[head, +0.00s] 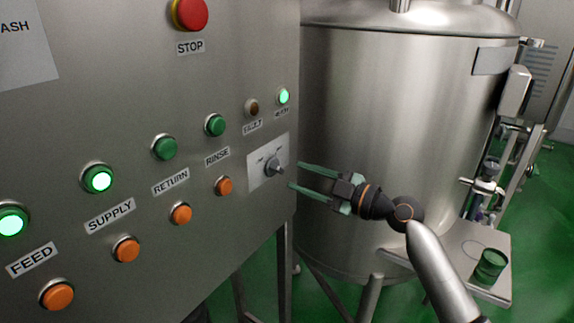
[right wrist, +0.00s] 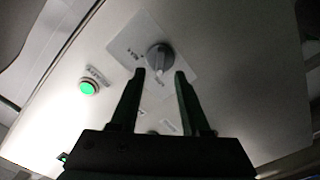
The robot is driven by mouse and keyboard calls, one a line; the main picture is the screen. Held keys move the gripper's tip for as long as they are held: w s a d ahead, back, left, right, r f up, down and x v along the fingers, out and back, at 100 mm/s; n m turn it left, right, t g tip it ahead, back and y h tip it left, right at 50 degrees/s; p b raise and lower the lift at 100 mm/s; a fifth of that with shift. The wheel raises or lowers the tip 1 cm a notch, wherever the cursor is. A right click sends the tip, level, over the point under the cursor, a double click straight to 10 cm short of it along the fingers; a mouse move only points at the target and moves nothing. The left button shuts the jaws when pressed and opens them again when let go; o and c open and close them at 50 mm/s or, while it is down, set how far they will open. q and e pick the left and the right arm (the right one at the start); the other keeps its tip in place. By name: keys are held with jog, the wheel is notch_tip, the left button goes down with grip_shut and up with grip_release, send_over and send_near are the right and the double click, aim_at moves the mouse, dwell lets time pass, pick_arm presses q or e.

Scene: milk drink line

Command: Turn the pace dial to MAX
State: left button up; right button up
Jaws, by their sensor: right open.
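The pace dial (head: 275,168) is a grey knob on a light square plate at the right side of the steel control panel (head: 130,95). It also shows in the right wrist view (right wrist: 159,57), just beyond the fingertips. Its plate lettering is too small to read, so I cannot tell its setting. My right gripper (head: 296,175) is open, with green fingers pointing left toward the dial, one above and one below it. In the right wrist view the fingertips (right wrist: 160,73) stand either side of the dial's near edge, apparently short of gripping it. My left gripper is not in view.
Lit green lamps, green and orange buttons (head: 182,213) and a red STOP button (head: 190,13) are on the panel. A large steel tank (head: 400,130) stands behind my right arm. A small shelf (head: 505,262) holds a green cup (head: 490,265) at lower right.

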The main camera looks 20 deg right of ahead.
aim_at(281, 170)
jog(key=shift+p+x, duration=0.45)
jog(key=shift+x, duration=1.75)
grip_shut()
